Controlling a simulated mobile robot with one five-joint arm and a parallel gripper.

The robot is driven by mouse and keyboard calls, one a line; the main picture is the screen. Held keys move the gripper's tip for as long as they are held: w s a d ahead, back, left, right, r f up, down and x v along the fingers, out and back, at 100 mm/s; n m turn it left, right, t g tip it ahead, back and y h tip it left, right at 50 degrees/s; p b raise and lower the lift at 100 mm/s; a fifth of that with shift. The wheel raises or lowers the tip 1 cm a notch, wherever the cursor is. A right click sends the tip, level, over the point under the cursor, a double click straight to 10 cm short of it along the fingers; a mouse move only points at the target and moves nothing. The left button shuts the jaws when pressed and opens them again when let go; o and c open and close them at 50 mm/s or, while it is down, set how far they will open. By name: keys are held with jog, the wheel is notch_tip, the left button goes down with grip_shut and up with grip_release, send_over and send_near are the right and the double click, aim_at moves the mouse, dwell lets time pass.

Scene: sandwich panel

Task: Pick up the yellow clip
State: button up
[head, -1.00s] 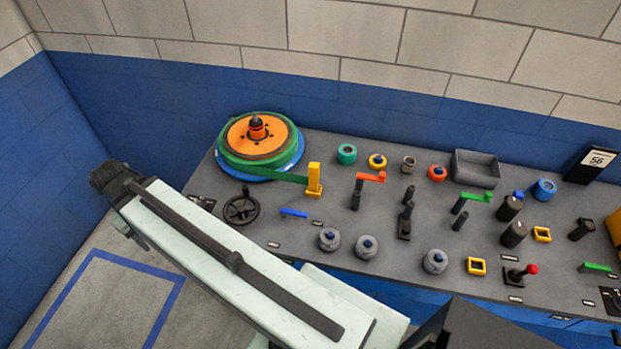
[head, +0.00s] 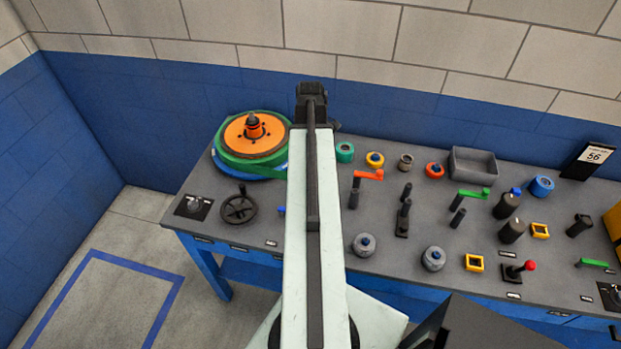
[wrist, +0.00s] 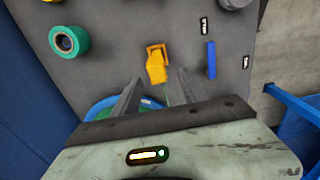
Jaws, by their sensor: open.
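The yellow clip (wrist: 157,64) shows in the wrist view as a small upright yellow block, standing on the grey panel top. In the head view it is hidden behind my arm. My gripper (wrist: 160,78) is open in the wrist view, with one dark finger on each side and nothing held. The clip is just ahead of the fingertips, roughly centred between them; I cannot tell the height gap. In the head view my gripper is hidden by my own arm.
A reel with an orange top (head: 254,132) stands left of my arm. A teal ring (wrist: 68,41) and a blue handle (wrist: 211,60) flank the clip. A black handwheel (head: 239,208), an orange-red lever (head: 368,174) and a grey tray (head: 474,165) also stand on the panel.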

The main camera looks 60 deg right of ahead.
jog(key=f+b, duration=0.4)
jog(key=f, duration=0.1)
jog(key=f+b, duration=0.2)
jog(key=b, duration=0.1)
jog(key=shift+s+d+f, duration=0.1)
jog(key=shift+d+f, duration=0.2)
jog(key=shift+r, duration=0.15)
jog(key=shift+c, duration=0.3)
grip_shut()
